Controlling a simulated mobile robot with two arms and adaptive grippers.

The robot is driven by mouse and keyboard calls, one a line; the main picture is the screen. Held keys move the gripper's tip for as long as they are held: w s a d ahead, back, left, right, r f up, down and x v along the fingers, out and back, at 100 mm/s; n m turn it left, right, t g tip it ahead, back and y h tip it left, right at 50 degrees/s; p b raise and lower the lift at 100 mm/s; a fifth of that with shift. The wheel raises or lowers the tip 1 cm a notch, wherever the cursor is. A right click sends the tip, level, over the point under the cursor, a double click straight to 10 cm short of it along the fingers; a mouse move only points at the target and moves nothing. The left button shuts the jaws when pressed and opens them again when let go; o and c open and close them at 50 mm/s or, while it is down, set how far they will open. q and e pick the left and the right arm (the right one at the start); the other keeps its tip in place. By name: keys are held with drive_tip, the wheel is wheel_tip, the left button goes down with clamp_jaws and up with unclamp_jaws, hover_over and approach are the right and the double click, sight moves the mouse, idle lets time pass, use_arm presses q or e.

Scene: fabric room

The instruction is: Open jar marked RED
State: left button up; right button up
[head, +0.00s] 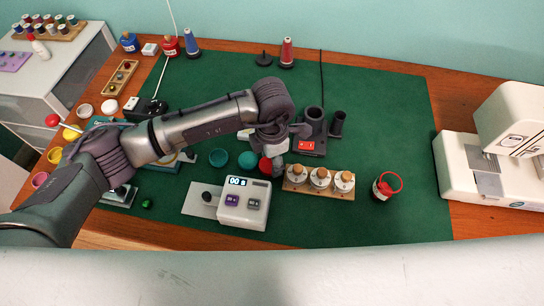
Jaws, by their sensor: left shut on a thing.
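A small dark jar (380,191) with a pale label and a red ring-like rim (391,181) stands on the green mat, right of the wooden block. Its label is too small to read. My left gripper (272,154) is left of that jar, above the mat and pointing down. It is shut on a small round red piece (265,166) that looks like a lid; the fingers partly hide it. Another red jar (171,47) and a blue jar (129,43) stand at the back left. My right gripper is not in view.
A wooden block (298,187) with several corked white jars and a white device with a display (244,204) stand near my gripper. A white sewing machine (510,135) is at the right. The mat's right part (400,110) is clear.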

use_arm(q)
drive_tip(key=shift+f+b, duration=0.2)
drive_tip(key=shift+b, duration=0.1)
drive_tip(key=o, duration=1)
drive_tip(key=shift+r, duration=0.1)
drive_tip(key=shift+r+p, duration=0.15)
drive_tip(key=shift+p, duration=0.15)
drive_tip(key=shift+r, duration=0.25)
wheel_tip(320, 180, up, 12)
drive_tip(key=shift+f+b, duration=0.25)
drive_tip(key=shift+b, duration=0.5)
